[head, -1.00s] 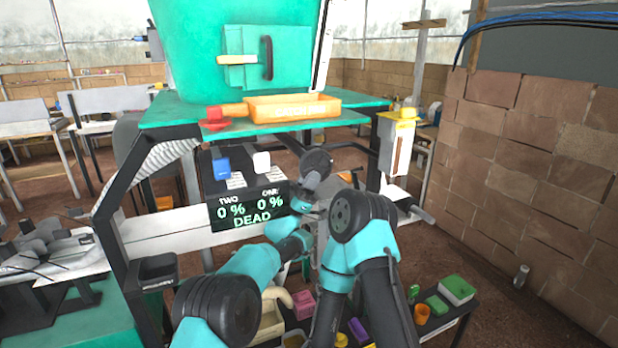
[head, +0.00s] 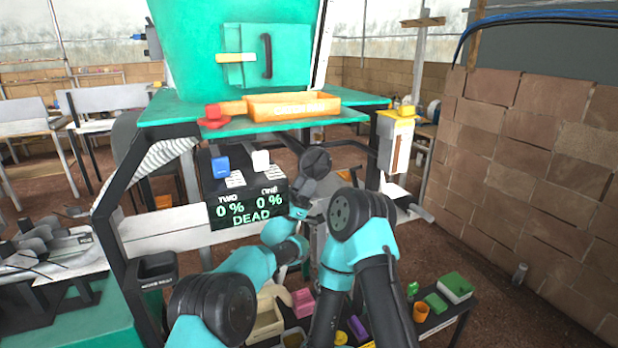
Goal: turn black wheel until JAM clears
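A black round disc (head: 316,160), which looks like the black wheel, stands upright beneath the right part of the green table. My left gripper (head: 304,188) is just below and left of it, close to its lower edge. I cannot tell whether it touches the wheel or whether its fingers are open or shut.
An orange tray (head: 292,107) sits on the green table edge (head: 370,117), beside a red knob (head: 213,114). Blue (head: 221,167) and white (head: 261,160) blocks stand above the display. A low black shelf (head: 455,312) holds small coloured containers. A brick wall (head: 540,150) is at right.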

